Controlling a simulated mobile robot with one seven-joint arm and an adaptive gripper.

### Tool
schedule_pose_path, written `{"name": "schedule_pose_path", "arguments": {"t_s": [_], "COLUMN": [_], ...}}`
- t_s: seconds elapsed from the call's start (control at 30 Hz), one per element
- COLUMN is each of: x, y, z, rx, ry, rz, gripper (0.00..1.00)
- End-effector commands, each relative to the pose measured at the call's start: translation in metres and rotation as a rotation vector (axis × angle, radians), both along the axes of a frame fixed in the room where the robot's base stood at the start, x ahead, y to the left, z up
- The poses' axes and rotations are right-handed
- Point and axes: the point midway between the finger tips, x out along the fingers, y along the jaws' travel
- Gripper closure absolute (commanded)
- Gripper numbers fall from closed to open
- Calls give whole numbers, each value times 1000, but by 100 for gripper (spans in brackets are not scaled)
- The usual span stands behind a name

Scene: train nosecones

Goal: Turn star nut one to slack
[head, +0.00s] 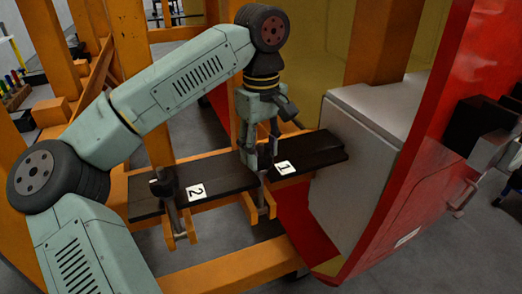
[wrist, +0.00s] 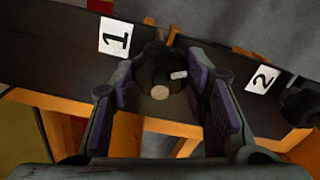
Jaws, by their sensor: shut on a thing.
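Star nut one is a black lobed knob (wrist: 158,66) with a pale round centre, beside the white label 1 (wrist: 115,36) in the wrist view. My gripper (wrist: 160,78) is shut on it, with one purple-padded finger on each side. In the head view my gripper (head: 260,152) points down at the dark board (head: 228,172) next to label 1 (head: 284,168). The fingers mostly hide the nut there. A small light mark shows on the nut's right side in the wrist view.
A second black star nut (head: 163,182) stands on the board left of label 2 (head: 196,191). Orange frame beams (head: 215,270) surround the board. A grey-white box (head: 365,150) and the red curved shell (head: 420,150) are close on the right.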

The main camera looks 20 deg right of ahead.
Motion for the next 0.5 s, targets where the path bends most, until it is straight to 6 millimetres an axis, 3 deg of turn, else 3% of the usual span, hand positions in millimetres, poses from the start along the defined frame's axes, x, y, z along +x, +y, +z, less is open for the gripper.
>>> {"name": "schedule_pose_path", "arguments": {"t_s": [0.5], "x": [1], "y": [0], "z": [-1], "rx": [1], "ry": [-1], "rz": [494], "gripper": [86]}}
